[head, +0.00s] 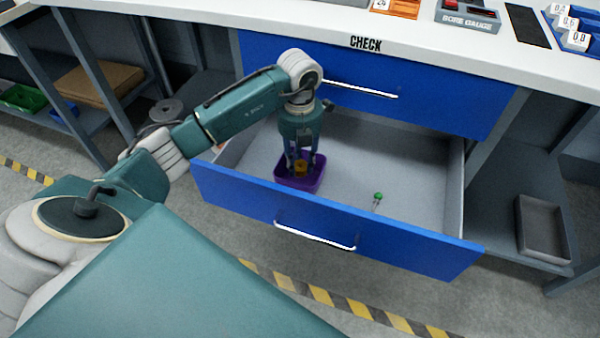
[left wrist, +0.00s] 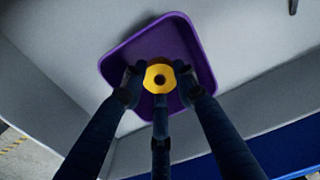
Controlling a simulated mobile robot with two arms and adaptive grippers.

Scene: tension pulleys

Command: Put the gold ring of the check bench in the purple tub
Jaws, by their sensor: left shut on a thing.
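The gold ring (head: 301,168) is held in the fingers of my left gripper (head: 301,160), over the purple tub. In the left wrist view the ring (left wrist: 159,66) shows as a yellow disc with a dark centre hole, pinched between the fingertips (left wrist: 160,78). The purple tub (head: 315,182) stands in the open drawer, at its left front; it also shows in the left wrist view (left wrist: 190,36) behind the ring. I cannot tell whether the ring touches the tub's floor. My right gripper is not in view.
The open blue drawer (head: 420,205) under the CHECK bench (head: 300,22) also holds a small green-headed item (head: 378,197) right of the tub. The drawer's right part is mostly bare. A closed blue drawer (head: 440,95) is above. A grey tray (head: 541,230) stands on the right shelf.

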